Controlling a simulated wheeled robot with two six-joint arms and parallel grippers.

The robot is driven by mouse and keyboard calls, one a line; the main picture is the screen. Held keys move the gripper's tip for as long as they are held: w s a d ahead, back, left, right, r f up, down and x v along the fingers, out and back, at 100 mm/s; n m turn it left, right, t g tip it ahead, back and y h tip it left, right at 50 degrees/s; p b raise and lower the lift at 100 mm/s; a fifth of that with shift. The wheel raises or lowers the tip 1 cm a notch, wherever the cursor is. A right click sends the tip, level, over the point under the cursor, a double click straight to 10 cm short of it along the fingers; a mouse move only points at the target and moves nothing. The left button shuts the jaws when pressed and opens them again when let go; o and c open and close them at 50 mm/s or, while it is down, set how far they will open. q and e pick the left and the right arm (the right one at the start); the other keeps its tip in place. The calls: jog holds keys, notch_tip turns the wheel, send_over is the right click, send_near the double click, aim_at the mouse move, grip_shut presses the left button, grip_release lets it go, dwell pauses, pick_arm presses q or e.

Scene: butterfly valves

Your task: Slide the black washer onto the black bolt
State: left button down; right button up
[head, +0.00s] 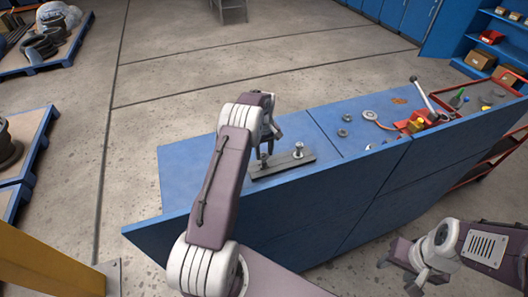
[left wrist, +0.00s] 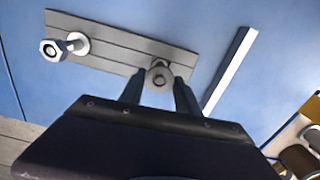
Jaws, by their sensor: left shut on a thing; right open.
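A dark flat plate (head: 283,164) lies on the blue bench and carries two upright bolts. One bolt (head: 264,162) looks darker and stands at the plate's left end, under my left gripper (head: 269,142). The other, a bright silver bolt (head: 298,150), stands near the right end; it also shows in the left wrist view (left wrist: 52,48). In the left wrist view, my left gripper (left wrist: 160,82) is shut on a small grey ring, the washer (left wrist: 160,82), at the darker bolt's head. Whether the washer is around the bolt or above it is unclear. My right gripper (head: 400,272) is open and empty, off the bench front.
Small round parts (head: 343,132) and a round disc (head: 370,115) lie on the bench to the right. A red valve piece with a lever (head: 418,122) and a red-rimmed tray (head: 490,97) stand further right. The bench's left end is bare.

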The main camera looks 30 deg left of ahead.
pick_arm(q)
jog(key=c, duration=0.8)
grip_release()
notch_tip(320, 180, up, 9)
jog(key=b, duration=0.2)
jog(key=shift+r, duration=0.1)
